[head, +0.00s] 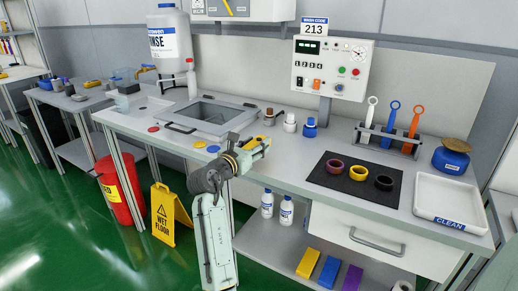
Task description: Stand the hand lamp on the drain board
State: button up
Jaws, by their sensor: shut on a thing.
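My gripper (262,145) is at the end of my arm, over the front part of the bench, right of the sink. It is shut on a small yellow and dark thing (251,144), which looks like the hand lamp; the fingers and my wrist hide much of it, so its tilt is hard to tell. The pale panel left of the sink (150,110) looks like the drain board.
The sink (208,118) has a lid and lies between board and gripper. Coloured discs (200,145) lie along the front edge. Small bottles (290,122) stand behind my gripper. A black mat (352,178) lies right.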

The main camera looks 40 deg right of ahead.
jog(key=shift+x, duration=1.15)
jog(key=shift+d+f, duration=0.1)
jog(key=shift+f, duration=0.05)
jog(key=shift+f+p, duration=0.5)
jog(key=shift+f, duration=1.15)
jog(key=shift+f, duration=0.1)
jog(key=o, duration=1.2)
jog(key=shift+f, duration=0.1)
